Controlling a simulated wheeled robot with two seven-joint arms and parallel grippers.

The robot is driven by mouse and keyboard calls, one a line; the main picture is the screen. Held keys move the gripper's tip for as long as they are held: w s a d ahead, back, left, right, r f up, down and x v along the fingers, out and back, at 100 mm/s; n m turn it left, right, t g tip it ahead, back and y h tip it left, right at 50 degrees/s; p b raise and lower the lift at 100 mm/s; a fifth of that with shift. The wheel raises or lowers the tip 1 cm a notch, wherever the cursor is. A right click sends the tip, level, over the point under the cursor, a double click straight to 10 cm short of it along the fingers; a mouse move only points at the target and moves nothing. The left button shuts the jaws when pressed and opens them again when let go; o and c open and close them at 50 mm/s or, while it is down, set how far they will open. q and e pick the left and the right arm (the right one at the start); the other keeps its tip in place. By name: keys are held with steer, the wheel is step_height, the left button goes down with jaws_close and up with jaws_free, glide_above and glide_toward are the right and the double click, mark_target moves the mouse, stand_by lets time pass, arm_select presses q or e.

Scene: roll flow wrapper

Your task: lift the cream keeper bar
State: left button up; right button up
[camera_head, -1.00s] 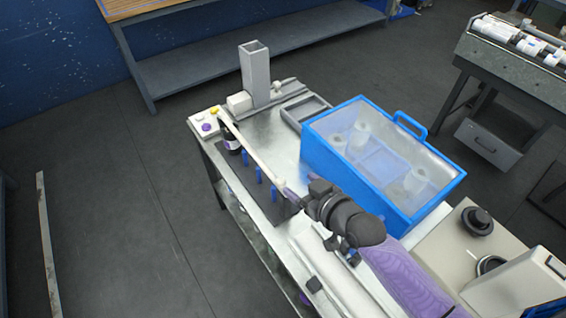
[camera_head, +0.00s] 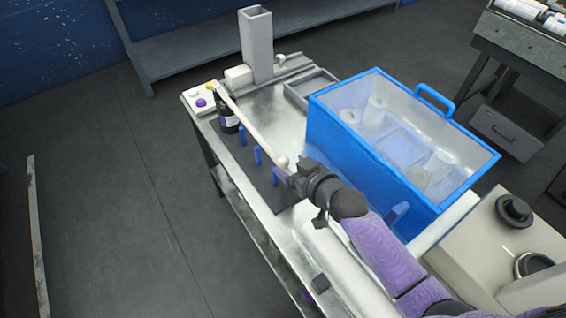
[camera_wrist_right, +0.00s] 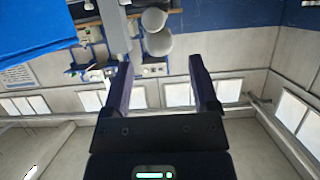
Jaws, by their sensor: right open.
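The cream keeper bar (camera_head: 247,124) is a long thin bar in the head view. It slants from the grey tower's foot along the left part of the bench toward my right gripper. A round cream knob (camera_head: 282,161) shows near its close end. My right gripper (camera_head: 287,171) is at that end, its fingers partly hidden by the wrist. In the right wrist view my right gripper (camera_wrist_right: 161,68) is open, with nothing between its fingers. A pale rounded shape (camera_wrist_right: 159,43) lies beyond the fingertips, perhaps the knob. Whether the gripper touches the bar is unclear. My left gripper is not in view.
A blue bin (camera_head: 372,168) with a clear top stands right of the arm. The grey tower (camera_head: 256,45) stands at the bench's far end. A dark bottle (camera_head: 228,122) and blue pegs (camera_head: 258,154) stand beside the bar. A button box (camera_head: 198,101) sits at the far left corner.

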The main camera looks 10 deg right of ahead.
mark_target(287, 162)
steer(key=b+x, duration=0.1)
steer(key=x, duration=0.3)
steer(key=shift+w+a+f, duration=0.1)
steer(key=shift+w, duration=0.15)
steer(key=shift+c, duration=0.3)
jaws_close()
stand_by(0.7)
